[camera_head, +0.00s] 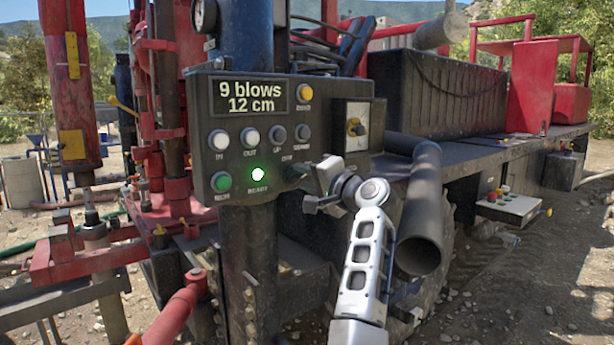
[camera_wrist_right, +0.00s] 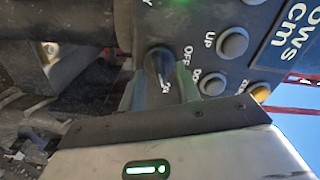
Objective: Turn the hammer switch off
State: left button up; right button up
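The hammer switch, a dark rotary knob (camera_wrist_right: 158,68), sits on the control panel (camera_head: 222,110) at its lower right. In the right wrist view its lever lies toward the ON mark, with the OFF mark to its right. My right gripper (camera_wrist_right: 160,92) is open, its two fingers on either side of the knob, apparently with a small gap. In the head view my right gripper (camera_head: 309,188) reaches the panel from the lower right and mostly hides the knob. My left gripper is not in view.
The panel display (camera_head: 247,97) reads "9 blows 12 cm". A lit green READY lamp (camera_head: 258,174) and several push buttons are left of and above the switch. A gauge (camera_head: 355,128) is at the panel's right. A dark pipe (camera_head: 420,215) stands close right of my arm.

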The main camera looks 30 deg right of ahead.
jog(key=shift+c, duration=0.3)
grip_shut()
